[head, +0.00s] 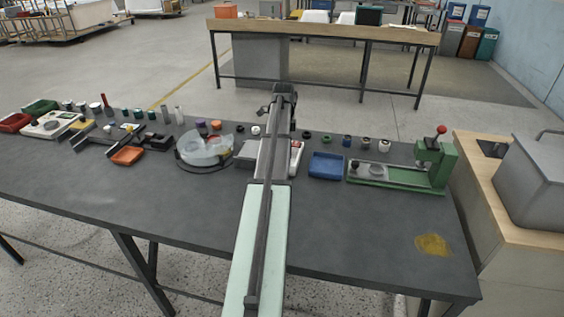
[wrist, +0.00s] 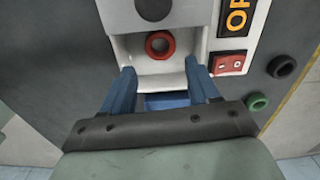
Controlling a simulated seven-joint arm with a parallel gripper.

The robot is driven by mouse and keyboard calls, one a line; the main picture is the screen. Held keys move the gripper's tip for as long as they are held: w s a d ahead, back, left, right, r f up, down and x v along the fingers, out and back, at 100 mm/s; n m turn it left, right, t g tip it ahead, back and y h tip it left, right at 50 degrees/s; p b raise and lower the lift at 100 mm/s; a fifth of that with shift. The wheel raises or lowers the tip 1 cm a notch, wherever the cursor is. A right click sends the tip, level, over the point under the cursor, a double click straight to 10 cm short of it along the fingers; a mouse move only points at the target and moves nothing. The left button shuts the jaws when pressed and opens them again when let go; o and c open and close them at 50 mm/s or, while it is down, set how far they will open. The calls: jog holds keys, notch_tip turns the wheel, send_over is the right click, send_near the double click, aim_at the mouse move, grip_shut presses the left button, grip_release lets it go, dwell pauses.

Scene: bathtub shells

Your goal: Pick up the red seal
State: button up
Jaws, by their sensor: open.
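The red seal (wrist: 160,44) is a small thick ring with a dark hole. In the wrist view it lies in a white recess of a white device (wrist: 205,65), ahead of my fingertips. My gripper (wrist: 160,74) is open, with two blue fingers apart and nothing between them. The fingertips are at the near edge of the recess, one to each side of the seal's line, and do not touch the seal. In the head view my arm covers most of the device (head: 297,158) and I cannot make out the seal there.
In the wrist view a red switch (wrist: 229,64), a green ring (wrist: 258,102) and a black ring (wrist: 282,66) are to the right. In the head view a blue tray (head: 326,166) and a green press (head: 436,165) stand right of my arm.

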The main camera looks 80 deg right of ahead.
jog(key=shift+w+f, duration=0.2)
jog(key=shift+f, duration=3.05)
jog(key=c, duration=0.8)
